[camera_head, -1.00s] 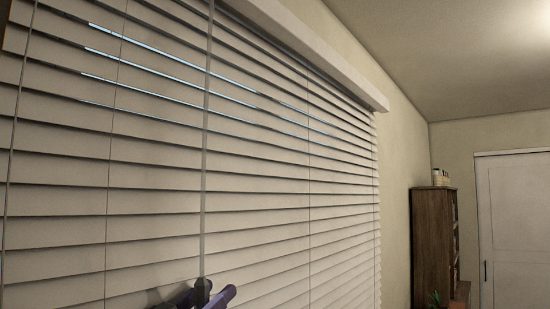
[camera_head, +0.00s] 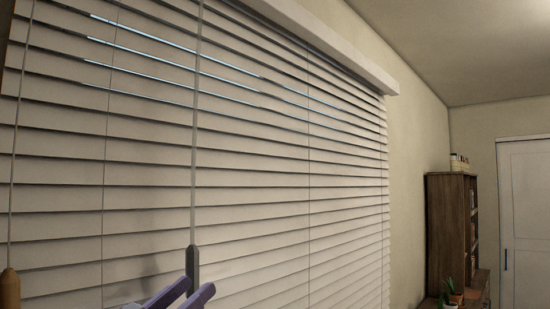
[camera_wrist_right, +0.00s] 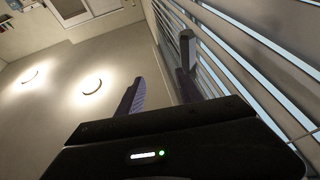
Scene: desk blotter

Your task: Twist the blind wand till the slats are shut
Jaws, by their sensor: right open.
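The blind (camera_head: 270,190) covers the window in the head view. Light gaps also show between slats (camera_wrist_right: 255,75) in the wrist view. The thin wand hangs down the blind and ends in a dark grey handle (camera_head: 192,265). My right gripper (camera_head: 186,292) is at the bottom edge, its purple fingers open just below and around the handle's lower end. In the wrist view the open fingers (camera_wrist_right: 158,90) show, with a grey piece, probably the handle (camera_wrist_right: 187,50), by the right finger. Contact cannot be told.
A cord with a wooden tassel (camera_head: 10,289) hangs at the far left. A brown bookcase (camera_head: 450,235) and potted plants (camera_head: 452,297) stand to the right, near a white door (camera_head: 525,220). The wall between blind and bookcase is clear.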

